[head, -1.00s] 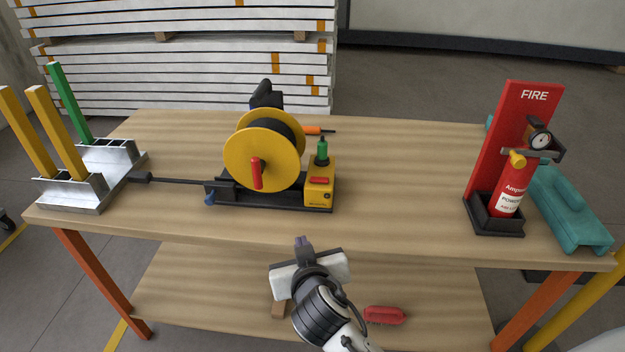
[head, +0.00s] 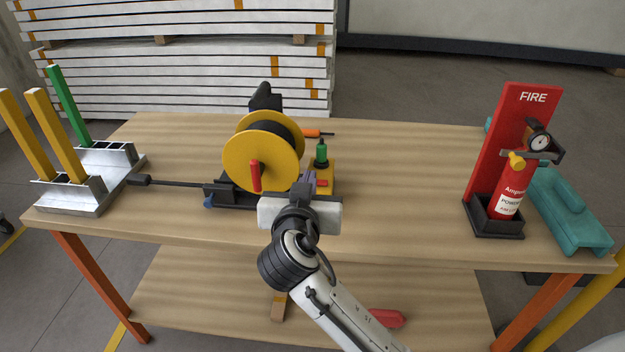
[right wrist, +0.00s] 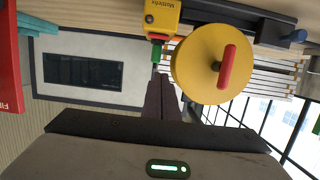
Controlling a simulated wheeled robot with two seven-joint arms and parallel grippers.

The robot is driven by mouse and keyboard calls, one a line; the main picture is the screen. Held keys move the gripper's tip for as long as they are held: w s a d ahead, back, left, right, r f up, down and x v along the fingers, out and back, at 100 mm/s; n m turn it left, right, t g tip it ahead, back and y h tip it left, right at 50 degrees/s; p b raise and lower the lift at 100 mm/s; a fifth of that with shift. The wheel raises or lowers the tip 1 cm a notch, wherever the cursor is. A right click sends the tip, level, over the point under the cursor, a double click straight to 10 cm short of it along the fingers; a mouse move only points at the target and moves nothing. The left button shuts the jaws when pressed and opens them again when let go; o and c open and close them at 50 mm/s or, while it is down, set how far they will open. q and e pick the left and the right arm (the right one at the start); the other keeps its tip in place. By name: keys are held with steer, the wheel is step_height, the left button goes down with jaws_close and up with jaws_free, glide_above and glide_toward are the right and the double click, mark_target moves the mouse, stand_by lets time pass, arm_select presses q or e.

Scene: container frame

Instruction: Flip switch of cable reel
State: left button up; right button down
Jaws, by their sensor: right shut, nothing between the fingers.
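The cable reel (head: 262,152) is a yellow drum on a black base on the workbench, with a red crank handle (head: 255,176). At its right is a yellow box (head: 326,172) with a red switch (head: 322,183) and a green part (head: 321,154) on top. My right gripper (head: 309,179) is shut and empty, just in front of the yellow box and left of the switch, hiding the box's front. The right wrist view, upside down, shows the closed fingers (right wrist: 160,80) pointing towards the yellow box (right wrist: 162,17). I cannot tell whether they touch it. My left gripper is not in view.
A metal rack (head: 105,165) with yellow and green posts stands at the left. The bench (head: 405,170) is clear between reel and extinguisher.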

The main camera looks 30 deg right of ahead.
glide_above(319, 182)
steer(key=s+a, duration=0.2)
steer(key=f, duration=0.2)
steer(key=shift+w+a+f+p, duration=0.1)
steer(key=shift+w+f+p, duration=0.15)
steer(key=shift+f, duration=0.35)
steer(key=shift+w+f+p, duration=0.1)
steer(key=shift+f+p, duration=0.1)
steer(key=shift+f, duration=1.2)
